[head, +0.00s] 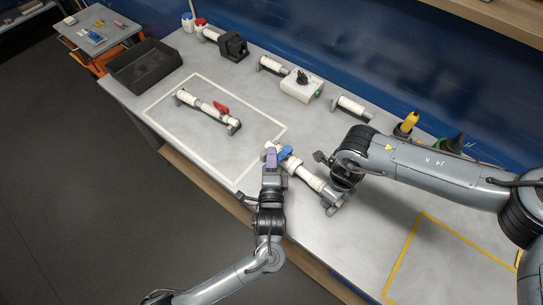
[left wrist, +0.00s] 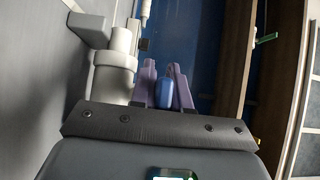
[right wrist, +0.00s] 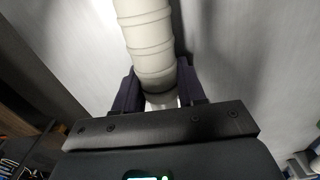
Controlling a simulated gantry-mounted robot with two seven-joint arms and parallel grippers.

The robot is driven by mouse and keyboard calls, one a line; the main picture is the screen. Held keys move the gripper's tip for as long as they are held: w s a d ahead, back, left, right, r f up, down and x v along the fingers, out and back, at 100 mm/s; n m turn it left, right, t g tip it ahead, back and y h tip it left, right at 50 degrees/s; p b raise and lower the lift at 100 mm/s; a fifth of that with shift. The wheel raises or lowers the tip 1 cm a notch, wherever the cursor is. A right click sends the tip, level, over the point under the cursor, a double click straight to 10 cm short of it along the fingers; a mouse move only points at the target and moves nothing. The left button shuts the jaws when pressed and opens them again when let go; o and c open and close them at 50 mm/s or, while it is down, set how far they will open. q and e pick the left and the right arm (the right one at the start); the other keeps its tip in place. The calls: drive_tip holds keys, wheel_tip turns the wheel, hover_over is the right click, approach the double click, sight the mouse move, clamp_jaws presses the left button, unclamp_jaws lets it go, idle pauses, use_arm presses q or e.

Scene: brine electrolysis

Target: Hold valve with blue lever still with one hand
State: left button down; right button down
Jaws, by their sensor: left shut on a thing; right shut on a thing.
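The valve with the blue lever is a white pipe piece (head: 306,176) with grey ends, lying on the bench right of the white-outlined area. Its blue lever (head: 285,152) shows at its upper left end. My left gripper (head: 271,158) is at that end; in the left wrist view its purple fingers (left wrist: 163,80) are shut on the blue lever (left wrist: 165,92). In the right wrist view, my right gripper's dark fingers (right wrist: 158,88) are shut around the white pipe (right wrist: 147,40).
A valve with a red lever (head: 221,107) lies inside the white outline (head: 191,77). A yellow-outlined area (head: 421,242) at the right is empty.

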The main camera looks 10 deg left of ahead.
drive_tip(key=shift+a, duration=0.1)
use_arm(q)
drive_tip(key=c, duration=1.5)
unclamp_jaws()
drive_tip(key=shift+o, duration=0.2)
drive_tip(key=shift+s, duration=0.1)
drive_tip(key=s+d, duration=0.2)
drive_tip(key=s, duration=0.9)
drive_tip(key=shift+s, duration=0.35)
use_arm(e)
drive_tip(key=c, duration=0.6)
unclamp_jaws()
drive_tip(key=shift+o, duration=0.2)
